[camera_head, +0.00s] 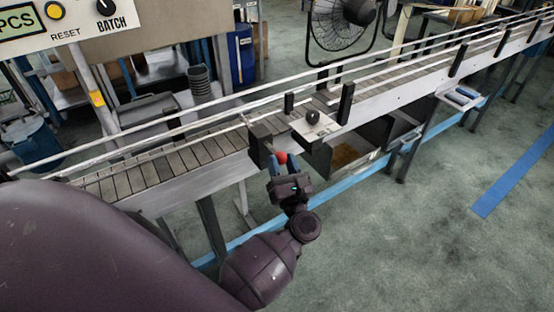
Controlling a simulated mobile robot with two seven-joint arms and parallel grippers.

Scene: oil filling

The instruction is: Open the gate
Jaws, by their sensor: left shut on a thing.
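My left gripper (281,166) reaches up from the bottom middle to the front side of the conveyor. Its blue fingers are shut on a red ball knob (281,157), one finger on each side. The knob sits beside a dark block (260,145) on the conveyor's front rail, with a thin rod running back over the belt. I take this to be the gate's handle; how it joins the gate is partly hidden. My right gripper is not in view.
The slatted conveyor (160,168) runs from lower left to upper right with pale guide rails. A plate with a black knob (312,117) sits right of the gripper. A control panel (65,22) hangs upper left. Open floor (430,210) lies to the right.

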